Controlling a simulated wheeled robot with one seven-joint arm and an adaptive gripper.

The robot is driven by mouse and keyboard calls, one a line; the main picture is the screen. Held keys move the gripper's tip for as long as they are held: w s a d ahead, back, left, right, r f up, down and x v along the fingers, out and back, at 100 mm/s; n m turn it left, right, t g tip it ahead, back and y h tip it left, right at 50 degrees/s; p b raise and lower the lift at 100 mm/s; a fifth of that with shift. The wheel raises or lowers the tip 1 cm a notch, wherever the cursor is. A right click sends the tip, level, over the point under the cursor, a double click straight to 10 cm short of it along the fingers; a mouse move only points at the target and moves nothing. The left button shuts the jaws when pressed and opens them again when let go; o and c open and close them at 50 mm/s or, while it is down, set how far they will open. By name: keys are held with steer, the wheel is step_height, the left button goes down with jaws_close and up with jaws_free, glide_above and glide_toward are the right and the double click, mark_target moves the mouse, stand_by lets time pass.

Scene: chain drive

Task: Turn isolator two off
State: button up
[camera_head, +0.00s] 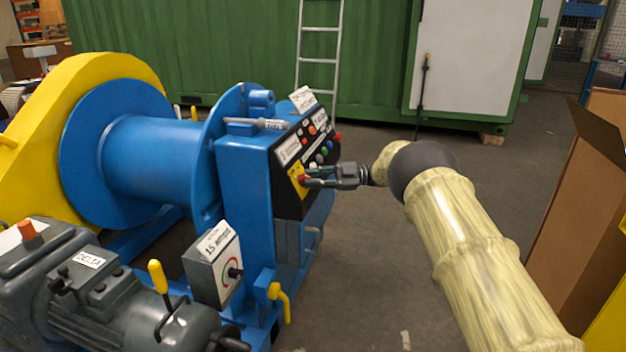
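My gripper (311,177) reaches from the right to the black control panel (290,207) on the blue machine. Its two fingers look apart, with the tips at a red knob on a yellow plate (297,173). I cannot tell whether they touch the knob. A grey box with a black rotary knob on a red and green dial (231,272) is mounted lower left, under a white label (213,240). Another white label (303,99) stands on top of the panel. The small print is too blurred to tell which switch is isolator two.
A blue drum (150,160) with a yellow guard (95,72) fills the left. A grey motor (110,300) is at lower left; a yellow-handled lever (278,295) is nearby. A cardboard box (575,220) stands right. The floor (375,280) between is clear.

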steer(key=o, duration=0.3)
steer(key=w+d, duration=0.1)
steer(key=d, duration=1.1)
steer(key=shift+w, duration=0.15)
